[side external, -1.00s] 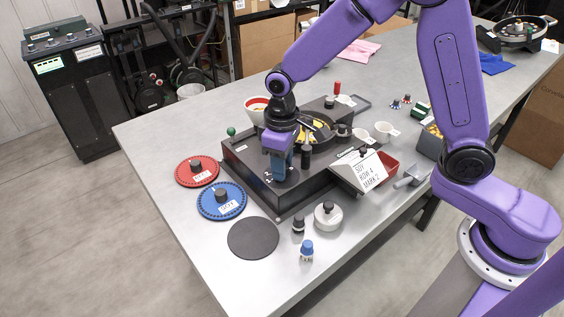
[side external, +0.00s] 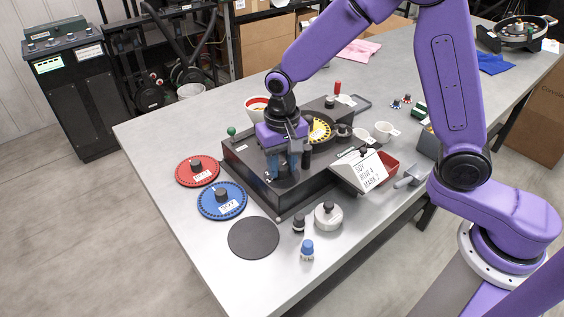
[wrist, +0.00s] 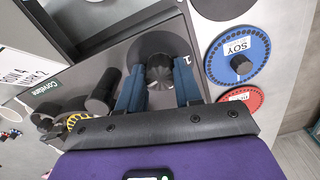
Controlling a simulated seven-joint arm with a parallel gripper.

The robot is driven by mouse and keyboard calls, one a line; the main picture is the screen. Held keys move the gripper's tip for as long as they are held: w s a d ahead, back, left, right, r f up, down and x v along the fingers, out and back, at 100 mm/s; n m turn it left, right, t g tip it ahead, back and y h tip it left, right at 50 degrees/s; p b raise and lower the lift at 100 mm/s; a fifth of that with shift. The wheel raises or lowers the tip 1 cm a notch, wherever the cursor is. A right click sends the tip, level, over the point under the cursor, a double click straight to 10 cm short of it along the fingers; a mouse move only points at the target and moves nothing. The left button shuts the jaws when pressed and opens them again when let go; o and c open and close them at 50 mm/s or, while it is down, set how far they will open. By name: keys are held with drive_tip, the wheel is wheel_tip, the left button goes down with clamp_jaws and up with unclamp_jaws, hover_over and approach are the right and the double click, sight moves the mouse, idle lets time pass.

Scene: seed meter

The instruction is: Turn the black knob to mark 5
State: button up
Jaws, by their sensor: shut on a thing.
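The black knob (wrist: 160,68) is ribbed and sits on a round grey dial face on the dark seed meter (side external: 238,163). In the wrist view a mark "1" shows just right of the knob; mark 5 cannot be made out. My gripper (side external: 282,168) points down at the meter's near-left part. In the wrist view its two blue fingers (wrist: 184,80) stand on either side of the knob and are shut on it. In the side view the fingers hide the knob.
Blue (side external: 221,201) and red (side external: 197,171) seed discs lie left of the meter. A white sign (side external: 364,172) stands on the right. A black post (wrist: 102,93) rises close beside the fingers.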

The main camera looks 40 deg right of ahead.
sight(282, 166)
drive_tip(key=shift+m, duration=0.3)
drive_tip(key=o, duration=1)
drive_tip(key=shift+o, duration=0.2)
wheel_tip(282, 166, up, 18)
drive_tip(key=shift+f, duration=0.25)
